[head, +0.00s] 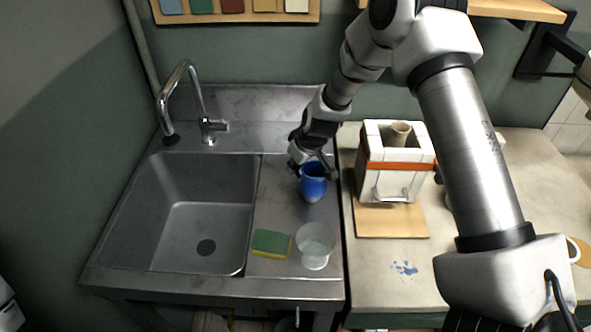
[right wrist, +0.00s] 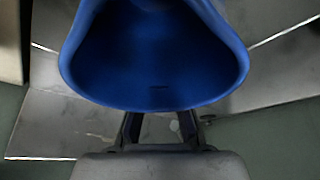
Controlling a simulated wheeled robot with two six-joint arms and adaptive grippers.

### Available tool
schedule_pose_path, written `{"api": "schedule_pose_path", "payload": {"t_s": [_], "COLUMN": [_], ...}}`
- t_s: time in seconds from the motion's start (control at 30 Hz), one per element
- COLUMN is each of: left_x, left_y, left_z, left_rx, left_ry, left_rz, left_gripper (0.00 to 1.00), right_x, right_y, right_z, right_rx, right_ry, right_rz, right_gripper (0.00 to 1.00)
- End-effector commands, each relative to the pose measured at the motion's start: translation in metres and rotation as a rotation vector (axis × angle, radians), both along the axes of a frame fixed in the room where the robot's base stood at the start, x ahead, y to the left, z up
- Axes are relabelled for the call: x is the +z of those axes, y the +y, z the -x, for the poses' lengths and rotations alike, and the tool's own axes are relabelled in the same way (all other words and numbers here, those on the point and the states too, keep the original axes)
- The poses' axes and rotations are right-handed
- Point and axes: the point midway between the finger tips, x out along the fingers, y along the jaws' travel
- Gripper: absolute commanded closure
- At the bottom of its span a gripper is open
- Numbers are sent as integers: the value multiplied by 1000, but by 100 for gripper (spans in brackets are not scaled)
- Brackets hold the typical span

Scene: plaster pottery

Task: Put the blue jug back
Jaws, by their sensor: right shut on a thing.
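The blue jug (head: 313,188) is upright over the steel drainboard (head: 275,205), right of the sink basin. I cannot tell whether its base touches the steel. My right gripper (head: 315,171) is shut on the jug's back upper side. In the right wrist view the jug (right wrist: 155,65) fills the upper middle, its wide dark mouth towards the camera, with the two fingers (right wrist: 159,127) at its near edge. My left gripper is not in view.
The sink (head: 205,225) is empty, under a tall faucet (head: 190,100).

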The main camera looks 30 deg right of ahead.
Motion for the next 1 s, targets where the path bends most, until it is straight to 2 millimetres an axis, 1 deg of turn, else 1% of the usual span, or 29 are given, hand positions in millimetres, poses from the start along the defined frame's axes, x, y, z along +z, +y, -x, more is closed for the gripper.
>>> {"api": "schedule_pose_path", "payload": {"t_s": [0.13, 0.27, 0.3, 0.33, 0.6, 0.7, 0.77, 0.87, 1.0], "left_x": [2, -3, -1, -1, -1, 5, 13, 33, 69], "left_y": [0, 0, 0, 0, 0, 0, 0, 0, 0], "left_z": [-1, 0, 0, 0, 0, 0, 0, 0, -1], "left_rx": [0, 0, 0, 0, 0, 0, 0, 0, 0], "left_ry": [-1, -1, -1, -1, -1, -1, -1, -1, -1], "left_rz": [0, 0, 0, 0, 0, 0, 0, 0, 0], "left_gripper": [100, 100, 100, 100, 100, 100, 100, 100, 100], "right_x": [3, -2, 0, 0, 0, 5, 14, 37, 66], "right_y": [0, 0, 0, 0, 0, 0, -1, -2, -5], "right_z": [-1, -1, 0, 0, 0, 0, 2, 10, 21], "right_rx": [1, 0, 0, 0, 0, 0, 2, 1, 0], "right_ry": [-2, -2, -1, -1, -1, -1, -1, 0, 2], "right_rz": [1, 0, 0, 0, 0, 0, 1, -1, 0], "right_gripper": [100, 100, 74, 63, 63, 63, 63, 63, 63]}}
